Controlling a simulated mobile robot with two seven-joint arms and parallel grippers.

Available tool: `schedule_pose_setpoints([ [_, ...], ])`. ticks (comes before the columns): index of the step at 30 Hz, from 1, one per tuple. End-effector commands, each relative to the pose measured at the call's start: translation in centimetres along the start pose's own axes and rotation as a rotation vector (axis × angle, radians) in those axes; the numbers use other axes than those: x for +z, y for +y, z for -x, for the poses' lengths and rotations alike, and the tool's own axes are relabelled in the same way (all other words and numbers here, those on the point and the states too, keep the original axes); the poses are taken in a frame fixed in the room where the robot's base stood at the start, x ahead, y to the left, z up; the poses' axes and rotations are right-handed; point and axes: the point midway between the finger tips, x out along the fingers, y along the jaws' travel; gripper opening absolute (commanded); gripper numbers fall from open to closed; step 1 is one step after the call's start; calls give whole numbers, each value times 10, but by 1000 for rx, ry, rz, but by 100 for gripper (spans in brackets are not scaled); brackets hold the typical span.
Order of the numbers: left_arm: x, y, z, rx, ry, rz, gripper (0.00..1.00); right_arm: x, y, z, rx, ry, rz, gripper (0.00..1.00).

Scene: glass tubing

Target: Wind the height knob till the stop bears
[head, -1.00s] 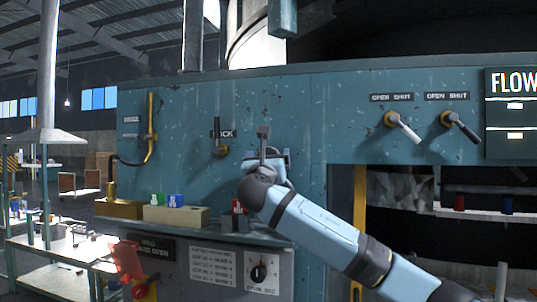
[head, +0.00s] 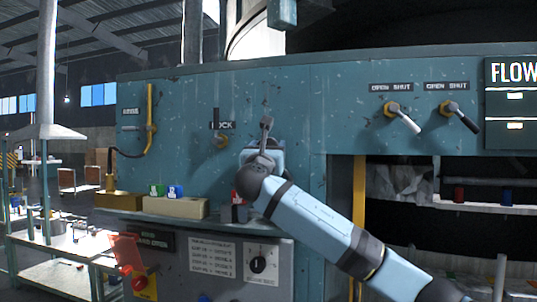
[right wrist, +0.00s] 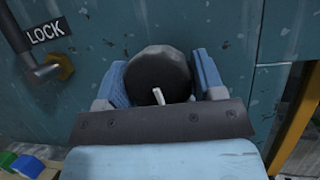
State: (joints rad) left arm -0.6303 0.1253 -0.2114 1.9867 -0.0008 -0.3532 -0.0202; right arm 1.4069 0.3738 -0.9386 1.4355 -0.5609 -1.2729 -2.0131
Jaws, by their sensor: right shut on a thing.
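The height knob (right wrist: 158,68) appears to be the dark round knob on the blue-green panel in the right wrist view. It has a small pale bar (right wrist: 158,96) at its lower front. My right gripper (right wrist: 160,82) is shut on it, with one blue finger on each side. In the head view, my right gripper (head: 263,157) is against the panel and hides the knob. I cannot make out the stop in either view. My left gripper is not in view.
The LOCK lever (head: 217,130) stands just left of my right gripper; it also shows in the right wrist view (right wrist: 38,72). Below, a ledge holds a beige block (head: 175,207) with green and blue pieces. Two OPEN/SHUT levers (head: 402,118) (head: 460,116) are at right.

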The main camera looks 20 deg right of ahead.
Motion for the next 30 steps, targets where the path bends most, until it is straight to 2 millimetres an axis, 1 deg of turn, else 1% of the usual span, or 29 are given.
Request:
schedule_pose_setpoints([
  [1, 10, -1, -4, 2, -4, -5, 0, -4, 2, 3, -9, -2, -31, 39],
  [3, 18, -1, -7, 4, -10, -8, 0, -5, 1, 3, -30, -6, -79, 39],
  [10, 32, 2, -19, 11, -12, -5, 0, -5, 2, 3, -103, -23, -249, 39],
  [16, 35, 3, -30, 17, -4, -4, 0, -3, 2, 2, -159, -36, -380, 39],
  [21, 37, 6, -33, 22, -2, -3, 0, -2, 1, 2, -194, -45, -463, 39],
  [30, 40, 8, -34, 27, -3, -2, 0, -1, 1, 1, -224, -52, -532, 39],
])
